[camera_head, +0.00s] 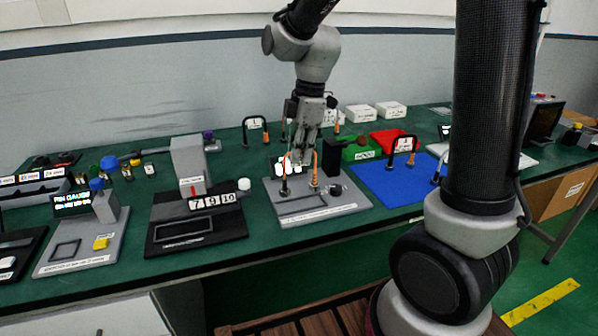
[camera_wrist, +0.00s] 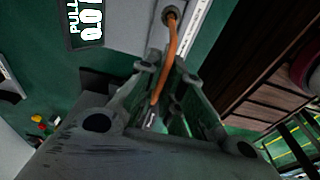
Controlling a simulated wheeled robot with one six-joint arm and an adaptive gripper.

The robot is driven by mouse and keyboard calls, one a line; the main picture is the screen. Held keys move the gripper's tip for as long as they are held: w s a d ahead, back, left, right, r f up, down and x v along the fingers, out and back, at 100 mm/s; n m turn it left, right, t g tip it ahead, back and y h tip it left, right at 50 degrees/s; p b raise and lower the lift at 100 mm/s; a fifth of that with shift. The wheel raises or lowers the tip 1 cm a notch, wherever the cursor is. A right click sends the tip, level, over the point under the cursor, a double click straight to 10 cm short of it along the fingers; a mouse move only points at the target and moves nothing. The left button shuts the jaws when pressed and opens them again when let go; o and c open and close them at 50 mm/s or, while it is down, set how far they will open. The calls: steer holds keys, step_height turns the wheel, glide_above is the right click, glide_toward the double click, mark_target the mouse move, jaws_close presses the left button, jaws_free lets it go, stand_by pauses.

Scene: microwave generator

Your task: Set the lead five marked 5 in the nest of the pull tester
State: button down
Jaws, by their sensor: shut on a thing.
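The pull tester (camera_head: 337,205) is a grey plate on the bench with a small display, which reads PULL in the wrist view (camera_wrist: 90,22). My gripper (camera_head: 303,158) is over it, pointing down, shut on a lead with an orange section (camera_head: 316,165). In the wrist view the lead's orange part (camera_wrist: 166,60) runs between my fingers (camera_wrist: 168,72) to a round end at the plate. One dark end (camera_head: 284,188) and one orange end (camera_head: 315,182) stand at the plate; I cannot tell if they are fully seated. The lead's number is not legible.
Another lead (camera_head: 255,124) stands behind. A blue mat (camera_head: 385,190) with a lead (camera_head: 403,148), plus red and green trays (camera_head: 360,153), lie right. A black station with number tiles (camera_head: 195,228) and a pin gauge (camera_head: 75,258) stand left. My column blocks the right side.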

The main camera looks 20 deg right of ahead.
steer(key=shift+f, duration=2.15)
steer(key=shift+f, duration=0.1)
steer(key=c, duration=1.6)
jaws_free()
steer(key=shift+o, duration=0.2)
steer(key=r, duration=0.4)
steer(key=d+r, duration=0.1)
steer(key=r, duration=0.3)
steer(key=d+r, duration=0.1)
steer(key=r, duration=0.3)
steer(key=shift+r, duration=0.1)
steer(key=s+d+r+m+t+h, duration=0.1)
steer(key=s+d+m+t, duration=0.1)
steer(key=s+d+m, duration=0.4)
steer(key=s+d+m+t, duration=0.2)
steer(key=s+d+m, duration=0.5)
steer(key=s+m, duration=0.5)
steer(key=shift+s+r+h, duration=0.35)
steer(key=shift+s+h, duration=0.05)
steer(key=shift+s, duration=0.15)
